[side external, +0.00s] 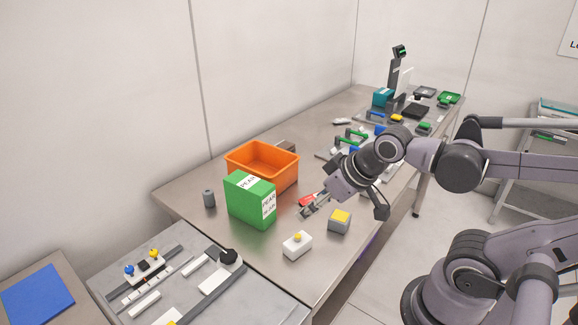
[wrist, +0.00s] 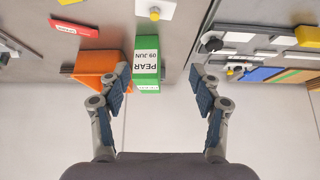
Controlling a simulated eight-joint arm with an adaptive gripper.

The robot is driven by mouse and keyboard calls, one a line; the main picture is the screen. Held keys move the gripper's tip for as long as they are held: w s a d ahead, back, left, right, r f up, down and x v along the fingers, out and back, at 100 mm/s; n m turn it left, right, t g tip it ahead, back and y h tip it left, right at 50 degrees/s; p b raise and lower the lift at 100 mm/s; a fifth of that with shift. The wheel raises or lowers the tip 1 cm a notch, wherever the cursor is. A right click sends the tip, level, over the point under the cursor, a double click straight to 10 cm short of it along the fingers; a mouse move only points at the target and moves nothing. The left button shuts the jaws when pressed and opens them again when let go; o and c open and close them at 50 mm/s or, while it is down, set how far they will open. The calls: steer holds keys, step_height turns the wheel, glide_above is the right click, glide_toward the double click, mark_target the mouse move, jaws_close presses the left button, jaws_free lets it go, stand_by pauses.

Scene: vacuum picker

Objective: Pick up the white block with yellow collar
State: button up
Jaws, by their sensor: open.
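The white block with a yellow round part on top (side external: 298,245) stands on the steel bench near its front edge. It also shows at the top edge of the wrist view (wrist: 168,10), partly cut off by the frame. My gripper (side external: 347,206) is above the bench, behind and to the right of the block in the side view, apart from it. In the wrist view my gripper (wrist: 160,86) has its two fingers spread wide with nothing held between them.
A grey block with a yellow top (side external: 339,221) stands right of the white block. A green PEAR box (side external: 248,203) and an orange bin (side external: 262,168) stand behind it. A red piece (side external: 308,199) lies near my gripper. A grey fixture board (side external: 205,300) lies front left.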

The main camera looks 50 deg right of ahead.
steer(key=n+g, duration=0.7)
steer(key=n, duration=0.9)
glide_toward(299, 236)
steer(key=shift+a+f, duration=0.15)
steer(key=shift+a, duration=0.05)
steer(key=shift+d+f, duration=0.2)
steer(key=shift+f, duration=5.2)
steer(key=c, duration=1.3)
